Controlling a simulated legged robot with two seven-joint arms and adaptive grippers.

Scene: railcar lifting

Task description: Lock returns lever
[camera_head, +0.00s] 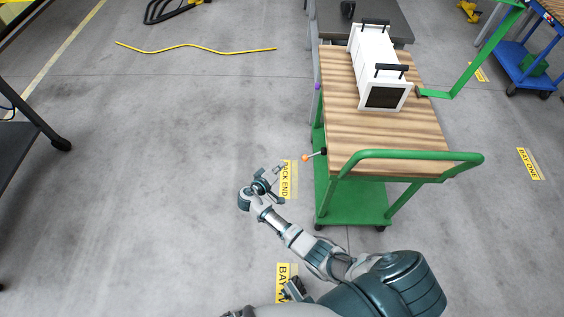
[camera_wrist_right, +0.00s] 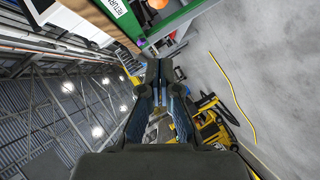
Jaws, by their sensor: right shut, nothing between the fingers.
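A lever with an orange knob (camera_head: 308,157) sticks out from the left side of the green cart (camera_head: 408,156), near its front corner. My right gripper (camera_head: 276,172) is to the left of the knob, apart from it, above the floor by the yellow floor label. Its fingers (camera_wrist_right: 160,68) are shut and empty in the right wrist view.
A white case (camera_head: 376,62) with black handles stands on the cart's wooden top. A dark table (camera_head: 20,150) stands at the left. A yellow cable (camera_head: 195,46) lies on the floor. A blue cart (camera_head: 525,65) is at the upper right. The floor left of my right arm is clear.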

